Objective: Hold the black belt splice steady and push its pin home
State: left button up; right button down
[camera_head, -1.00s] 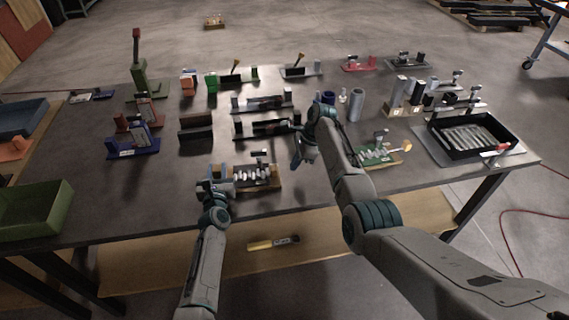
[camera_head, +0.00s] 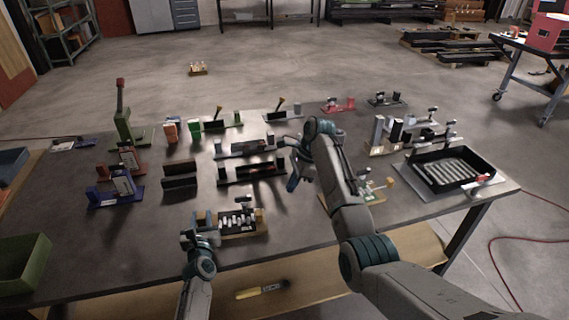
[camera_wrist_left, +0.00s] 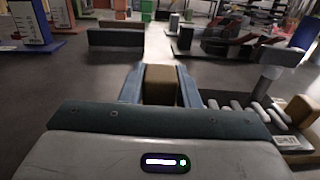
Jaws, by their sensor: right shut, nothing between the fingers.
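The black belt splice (camera_head: 237,222), a dark base with a row of pale knuckles, lies near the table's front edge. It also shows at the right of the left wrist view (camera_wrist_left: 245,112). My left gripper (camera_head: 206,222) is at its left end. In the left wrist view its blue fingers stand on both sides of a brown block (camera_wrist_left: 160,84) and appear closed on it. The pin cannot be made out clearly. My right gripper (camera_head: 293,182) is shut and empty, above the table behind and to the right of the splice.
A green splice with a yellow knob (camera_head: 390,182) lies partly behind my right arm. Dark fixtures (camera_head: 252,170) stand behind the black splice. A black tray of rollers (camera_head: 450,172) is at the right, a green bin (camera_head: 22,262) at the left.

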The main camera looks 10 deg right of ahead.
pick_arm(q)
jog(key=o, duration=0.4)
jog(key=shift+o, duration=0.2)
